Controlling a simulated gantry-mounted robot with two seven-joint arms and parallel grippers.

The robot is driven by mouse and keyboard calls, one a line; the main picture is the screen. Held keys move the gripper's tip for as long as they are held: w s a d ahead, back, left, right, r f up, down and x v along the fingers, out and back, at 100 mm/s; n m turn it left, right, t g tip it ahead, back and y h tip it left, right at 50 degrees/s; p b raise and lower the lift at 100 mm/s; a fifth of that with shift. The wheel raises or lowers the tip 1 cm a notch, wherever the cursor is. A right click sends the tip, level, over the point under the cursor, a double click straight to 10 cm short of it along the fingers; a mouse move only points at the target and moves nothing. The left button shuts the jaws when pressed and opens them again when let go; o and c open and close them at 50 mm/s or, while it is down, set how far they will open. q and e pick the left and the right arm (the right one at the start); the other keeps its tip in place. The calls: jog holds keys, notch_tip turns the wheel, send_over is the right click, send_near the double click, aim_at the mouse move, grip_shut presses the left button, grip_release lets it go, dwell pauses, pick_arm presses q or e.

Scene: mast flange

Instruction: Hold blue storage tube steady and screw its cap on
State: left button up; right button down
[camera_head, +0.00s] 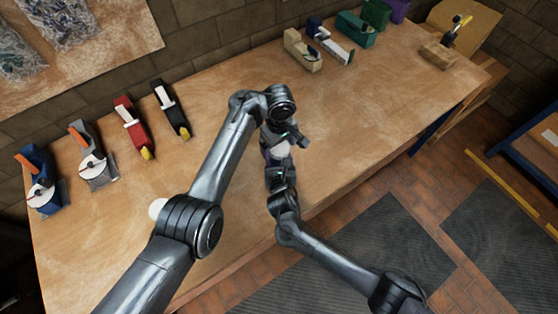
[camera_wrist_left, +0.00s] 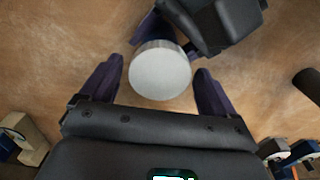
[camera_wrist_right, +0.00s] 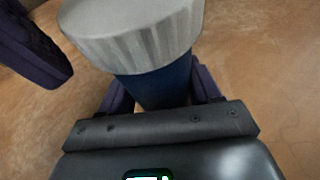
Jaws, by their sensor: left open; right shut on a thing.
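The blue storage tube (camera_wrist_right: 160,88) stands between my right gripper's fingers (camera_wrist_right: 162,85), which are shut on it. The pale grey ribbed cap (camera_wrist_right: 135,32) sits over the tube's top end; I cannot tell how far it is screwed on. In the left wrist view the cap (camera_wrist_left: 160,72) shows as a round disc between the fingers of my left gripper (camera_wrist_left: 160,66), which is open with gaps on both sides. One left finger (camera_wrist_right: 35,45) shows beside the cap in the right wrist view. In the head view the grippers meet around the cap (camera_head: 281,151) and mostly hide the tube.
Tape dispensers (camera_head: 130,125) stand along the left and back of the wooden table (camera_head: 110,220). More tools (camera_head: 330,40) stand at the back right. A white round thing (camera_head: 157,208) is partly hidden by my left arm. The table right of the grippers is clear.

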pick_arm(q)
jog(key=c, duration=1.1)
jog(key=m, duration=1.6)
jog(key=shift+m, duration=0.3)
jog(key=m, duration=1.7)
jog(key=shift+f+m, duration=0.1)
jog(key=shift+m, duration=0.3)
jog(key=m, duration=0.9)
jog(key=shift+m, duration=0.3)
jog(key=o, duration=1.2)
jog(key=shift+r, duration=2.25)
